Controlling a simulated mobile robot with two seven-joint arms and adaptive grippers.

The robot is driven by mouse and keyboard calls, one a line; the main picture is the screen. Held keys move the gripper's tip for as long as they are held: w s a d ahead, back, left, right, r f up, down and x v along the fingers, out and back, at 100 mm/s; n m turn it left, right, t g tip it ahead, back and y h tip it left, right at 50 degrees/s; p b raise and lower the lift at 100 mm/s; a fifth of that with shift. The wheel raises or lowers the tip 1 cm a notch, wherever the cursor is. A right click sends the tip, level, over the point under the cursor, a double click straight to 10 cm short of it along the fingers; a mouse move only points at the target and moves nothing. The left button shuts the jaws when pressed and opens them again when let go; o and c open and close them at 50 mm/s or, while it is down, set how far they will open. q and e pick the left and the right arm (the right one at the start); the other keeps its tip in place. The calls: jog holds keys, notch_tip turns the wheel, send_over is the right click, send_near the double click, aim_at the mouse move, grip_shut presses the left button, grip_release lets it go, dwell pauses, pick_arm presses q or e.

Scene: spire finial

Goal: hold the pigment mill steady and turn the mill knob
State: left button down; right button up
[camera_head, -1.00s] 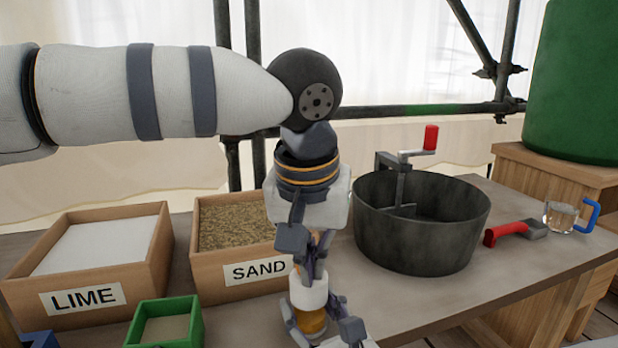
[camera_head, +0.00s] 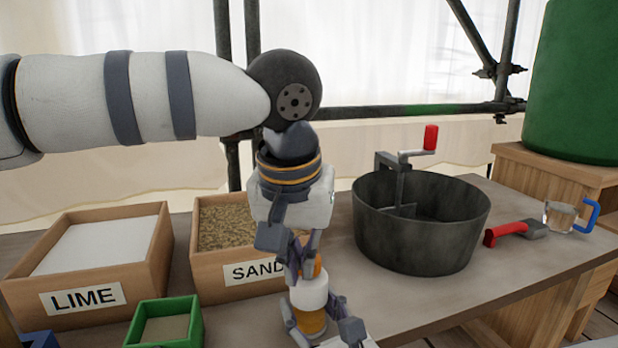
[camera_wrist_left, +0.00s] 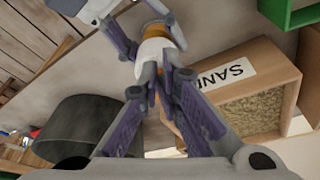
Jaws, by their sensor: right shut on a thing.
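The pigment mill (camera_head: 312,293) has a white upper body, an amber lower part and an orange knob (camera_head: 318,267) on top. It stands upright at the front middle of the head view. My right gripper (camera_head: 320,328) is shut around its lower part, with a finger on each side. My left gripper (camera_head: 300,272) is above the mill, its fingers pointing down close beside the knob and partly covering it. In the left wrist view the fingertips (camera_wrist_left: 160,92) are close together in front of the mill (camera_wrist_left: 155,50). Whether they touch the knob is unclear.
A lime box (camera_head: 145,275) and a sand box (camera_head: 215,278) stand left and behind. A green tray (camera_head: 195,325) sits at the front. A dark mixing tub (camera_head: 420,245), a red-handled tool (camera_head: 505,232) and a glass mug (camera_head: 560,217) stand right.

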pick_arm(q)
jog(key=shift+w+a+f, duration=0.1)
jog(key=shift+w+a, duration=0.1)
jog(key=shift+a, duration=0.35)
notch_tip(320, 180, up, 6)
jog(key=shift+s+a, duration=0.15)
jog(key=shift+s, duration=0.15)
dwell(0.4)
pick_arm(e)
jog(key=o, duration=1.3)
